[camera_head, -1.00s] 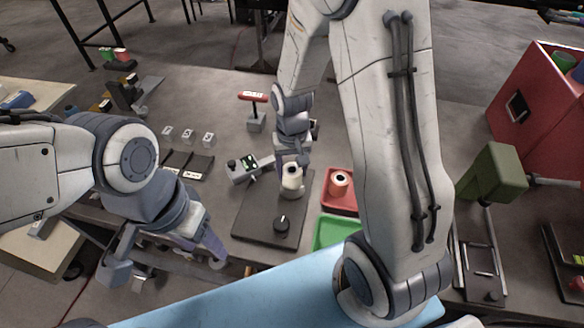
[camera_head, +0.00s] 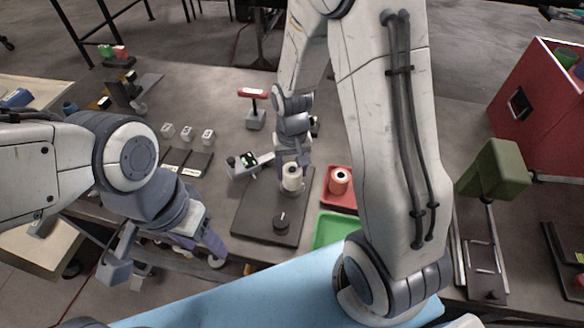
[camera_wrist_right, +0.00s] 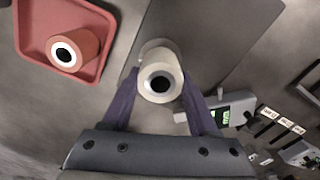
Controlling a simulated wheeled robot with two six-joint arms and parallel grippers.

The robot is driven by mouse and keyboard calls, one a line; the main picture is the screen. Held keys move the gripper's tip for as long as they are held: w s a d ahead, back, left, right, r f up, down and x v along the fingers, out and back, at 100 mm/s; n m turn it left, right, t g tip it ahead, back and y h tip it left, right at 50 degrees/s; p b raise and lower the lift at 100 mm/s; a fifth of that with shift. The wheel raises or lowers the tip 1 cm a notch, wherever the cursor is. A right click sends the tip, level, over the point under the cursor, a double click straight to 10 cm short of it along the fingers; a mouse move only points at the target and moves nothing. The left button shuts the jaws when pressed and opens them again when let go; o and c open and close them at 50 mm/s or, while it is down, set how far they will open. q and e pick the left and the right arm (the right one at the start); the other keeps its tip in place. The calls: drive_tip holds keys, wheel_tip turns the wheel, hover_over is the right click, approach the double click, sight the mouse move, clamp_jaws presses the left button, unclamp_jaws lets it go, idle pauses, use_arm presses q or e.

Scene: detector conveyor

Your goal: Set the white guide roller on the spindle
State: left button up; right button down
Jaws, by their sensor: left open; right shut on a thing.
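The white guide roller (camera_head: 292,183) stands upright over the dark base plate (camera_head: 262,222), near its back edge. My right gripper (camera_head: 292,164) is shut on it. In the right wrist view the roller (camera_wrist_right: 161,58) sits between the two fingers (camera_wrist_right: 159,106), its dark round bore facing the camera. The spindle cannot be made out; the roller and fingers cover that spot, so I cannot tell whether the roller is around it. A pale round edge shows behind the roller in the wrist view. My left gripper (camera_head: 176,268) is open and empty at the table's front left.
A red tray (camera_head: 339,203) with an orange-sided roller (camera_head: 339,180) is right of the plate, with a green tray (camera_head: 328,233) in front. A black knob (camera_head: 281,221) stands on the plate. A small device with a green display (camera_head: 246,162) lies close left of my right gripper.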

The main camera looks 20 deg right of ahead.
drive_tip(key=shift+f, duration=0.25)
idle(0.4)
drive_tip(key=shift+f, duration=0.25)
unclamp_jaws()
idle(0.4)
wheel_tip(320, 180, up, 9)
drive_tip(key=p, duration=0.7)
drive_tip(key=shift+p, duration=0.35)
idle(0.4)
